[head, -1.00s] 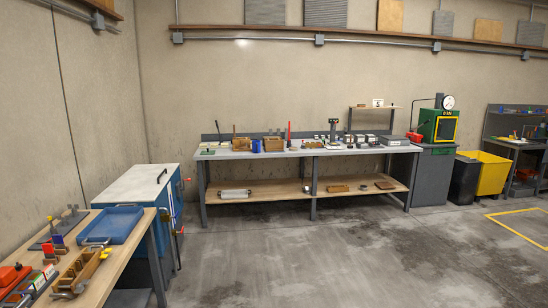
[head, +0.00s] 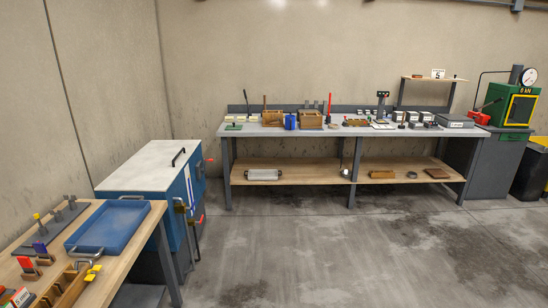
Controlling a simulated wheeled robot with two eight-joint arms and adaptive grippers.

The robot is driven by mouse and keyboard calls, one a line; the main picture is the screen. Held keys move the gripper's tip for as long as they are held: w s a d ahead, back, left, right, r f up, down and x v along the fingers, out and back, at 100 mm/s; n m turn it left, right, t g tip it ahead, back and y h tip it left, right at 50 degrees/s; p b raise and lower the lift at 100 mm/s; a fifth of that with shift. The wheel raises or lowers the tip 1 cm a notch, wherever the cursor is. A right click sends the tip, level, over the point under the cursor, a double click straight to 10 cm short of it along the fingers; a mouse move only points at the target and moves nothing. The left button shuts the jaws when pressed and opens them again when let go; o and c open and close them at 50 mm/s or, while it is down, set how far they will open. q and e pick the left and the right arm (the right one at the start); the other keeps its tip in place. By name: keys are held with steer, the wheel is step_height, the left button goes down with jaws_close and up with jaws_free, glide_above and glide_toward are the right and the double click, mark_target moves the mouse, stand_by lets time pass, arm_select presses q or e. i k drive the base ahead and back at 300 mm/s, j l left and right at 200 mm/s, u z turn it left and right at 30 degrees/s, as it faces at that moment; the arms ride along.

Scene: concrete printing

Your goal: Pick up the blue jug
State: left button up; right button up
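A small blue object that looks like the blue jug (head: 290,122) stands upright on the grey top of the long workbench (head: 349,131) against the back wall. It stands between two wooden box-like items, left of the bench's middle. It is small at this distance, and its handle cannot be made out. Neither of my grippers shows in the head view.
A wooden table with a blue tray (head: 108,228) and several small tools is at the near left. A blue cabinet (head: 150,180) with a white top stands behind it. A green machine (head: 517,106) stands at the right. The concrete floor (head: 330,250) before the bench is clear.

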mark_target(290, 119)
steer(key=i+u, duration=0.1)
steer(key=i, duration=2.2)
steer(key=i+z, duration=0.1)
steer(key=i, duration=0.65)
steer(key=i+j, duration=0.15)
steer(key=i, duration=0.6)
steer(key=i+j+z, duration=0.15)
steer(key=i, duration=0.6)
